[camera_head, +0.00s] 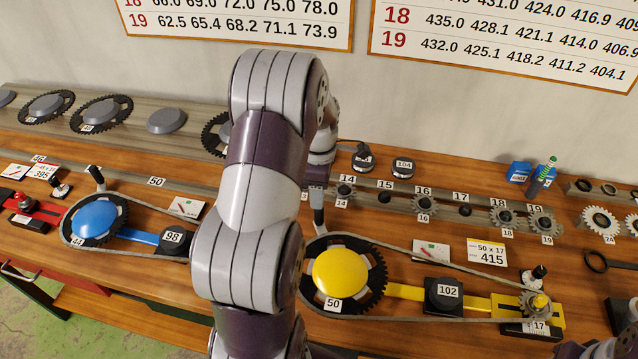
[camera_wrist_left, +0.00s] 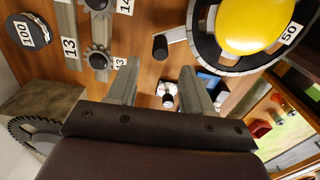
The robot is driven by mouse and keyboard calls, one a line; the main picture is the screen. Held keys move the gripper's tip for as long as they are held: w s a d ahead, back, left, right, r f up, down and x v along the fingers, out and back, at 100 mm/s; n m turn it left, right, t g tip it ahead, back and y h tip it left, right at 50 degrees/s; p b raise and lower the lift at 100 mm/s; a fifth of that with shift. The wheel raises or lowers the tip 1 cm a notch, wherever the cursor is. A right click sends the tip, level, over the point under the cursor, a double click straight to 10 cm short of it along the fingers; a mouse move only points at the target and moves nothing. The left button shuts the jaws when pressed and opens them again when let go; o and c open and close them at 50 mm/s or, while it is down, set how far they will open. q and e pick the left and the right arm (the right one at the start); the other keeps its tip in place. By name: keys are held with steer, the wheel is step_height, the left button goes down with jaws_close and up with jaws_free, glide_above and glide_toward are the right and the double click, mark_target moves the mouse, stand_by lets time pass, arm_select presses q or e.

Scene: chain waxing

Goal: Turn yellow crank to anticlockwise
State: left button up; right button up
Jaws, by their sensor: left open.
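The yellow crank (camera_head: 340,272) is a round yellow hub on a black chainring labelled 50. In the left wrist view the yellow hub (camera_wrist_left: 248,24) is at the top right, with a silver crank arm (camera_wrist_left: 178,36) ending in a black handle (camera_wrist_left: 160,47). My left gripper (camera_head: 317,190) is at the chainring's back left edge, partly hidden by my own arm. In the left wrist view its two fingers are apart (camera_wrist_left: 157,72), and the handle shows beyond them, roughly between the tips. Contact cannot be told. My right gripper does not show.
A chain (camera_head: 440,253) runs from the yellow chainring to a small cog labelled 17 (camera_head: 537,304). A black block labelled 102 (camera_head: 444,295) sits between. A blue crank (camera_head: 96,220) is at left. A rail of several cogs (camera_head: 424,204) lies behind, near the wall.

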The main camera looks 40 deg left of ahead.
arm_select(q)
steer(key=shift+r, duration=2.1)
steer(key=s+d+m, duration=0.5)
steer(key=d+m, duration=0.3)
steer(key=m, duration=0.4)
steer(key=s+d+f+m+t, duration=0.1)
steer(key=s+d+m, duration=0.4)
steer(key=d+m, duration=0.4)
steer(key=m, duration=0.3)
steer(key=shift+s+d+f, duration=0.15)
steer(key=shift+d+f, duration=0.15)
steer(key=shift+s+d, duration=0.15)
